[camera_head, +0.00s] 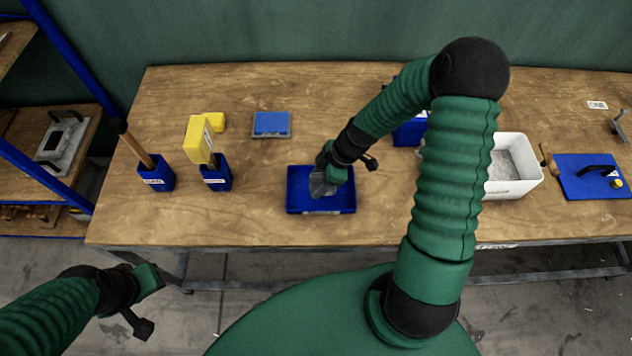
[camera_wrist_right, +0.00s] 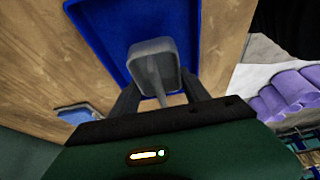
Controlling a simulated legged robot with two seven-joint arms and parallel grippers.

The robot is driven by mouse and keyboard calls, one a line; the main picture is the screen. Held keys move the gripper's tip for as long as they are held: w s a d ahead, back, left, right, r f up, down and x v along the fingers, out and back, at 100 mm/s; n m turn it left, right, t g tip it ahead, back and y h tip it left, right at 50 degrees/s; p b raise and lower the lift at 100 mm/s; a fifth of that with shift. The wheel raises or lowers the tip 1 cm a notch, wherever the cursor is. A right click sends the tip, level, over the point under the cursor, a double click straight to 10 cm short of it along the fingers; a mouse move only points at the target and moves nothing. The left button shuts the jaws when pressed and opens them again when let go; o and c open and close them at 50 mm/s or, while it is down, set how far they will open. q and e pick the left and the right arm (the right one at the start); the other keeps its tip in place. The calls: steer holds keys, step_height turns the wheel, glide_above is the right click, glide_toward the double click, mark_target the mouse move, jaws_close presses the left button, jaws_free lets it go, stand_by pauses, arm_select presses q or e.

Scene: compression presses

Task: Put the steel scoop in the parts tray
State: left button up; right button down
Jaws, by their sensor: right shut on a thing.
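The blue parts tray (camera_head: 340,199) lies on the wooden table in the middle of the head view. It also fills the top of the right wrist view (camera_wrist_right: 104,38). My right gripper (camera_head: 326,180) is over the tray's left part and is shut on the steel scoop (camera_head: 321,187). In the right wrist view the grey scoop (camera_wrist_right: 152,62) sticks out beyond the fingers, with its bowl over the tray. I cannot tell whether the bowl touches the tray floor. My left gripper (camera_head: 146,303) is off the table's front edge at the lower left; its fingers are not clear.
Blue holders (camera_head: 157,179) with a wooden handle and a yellow tool (camera_head: 199,140) stand left of the tray. A small blue box (camera_head: 271,124) lies behind it. A white bin (camera_head: 521,180) and a blue board (camera_head: 590,178) are on the right. The table front is clear.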

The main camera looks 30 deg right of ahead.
mark_target(316, 184)
steer(key=f, duration=0.1)
steer(key=w+f, duration=0.1)
steer(key=f, duration=0.1)
steer(key=shift+a+f+p, duration=0.1)
steer(key=shift+f+p, duration=0.05)
steer(key=shift+p, duration=0.25)
steer(key=shift+d+f, duration=0.25)
steer(key=c, duration=0.5)
jaws_free()
steer(key=shift+a, duration=0.15)
